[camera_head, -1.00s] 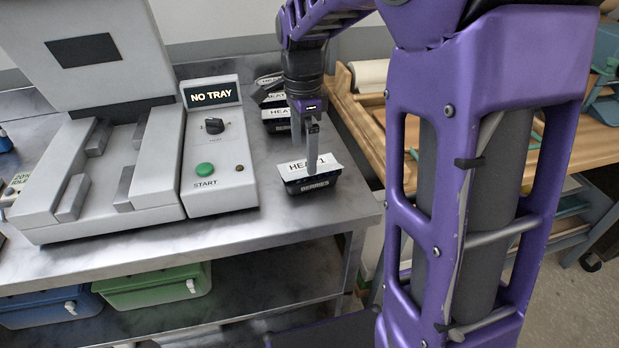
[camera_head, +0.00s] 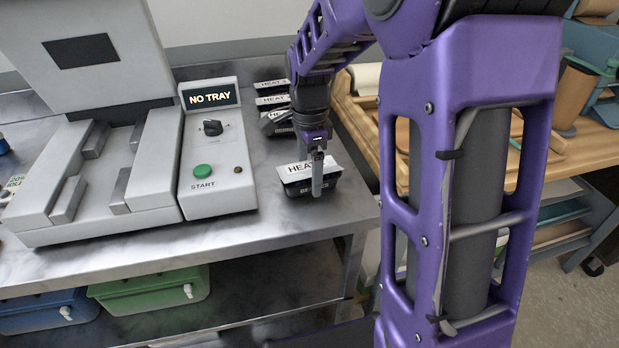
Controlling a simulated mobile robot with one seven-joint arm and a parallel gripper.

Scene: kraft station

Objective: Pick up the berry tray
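The berry tray (camera_head: 296,178) is a small black tray with a white "HEAT" label on top and a partly covered "BERRIES" label on its front. It sits on the metal table near the right front corner. My gripper (camera_head: 317,186) points down at the tray, and its near finger covers part of the tray's front and lid. The other finger is hidden, so I cannot tell how far apart the fingers are or whether they touch the tray.
Several similar black trays (camera_head: 272,101) with "HEAT" labels stand behind my gripper. A grey machine (camera_head: 158,170) with a "NO TRAY" display (camera_head: 210,97) and green start button (camera_head: 203,171) is to the left. Green (camera_head: 150,290) and blue (camera_head: 45,312) bins sit on the lower shelf.

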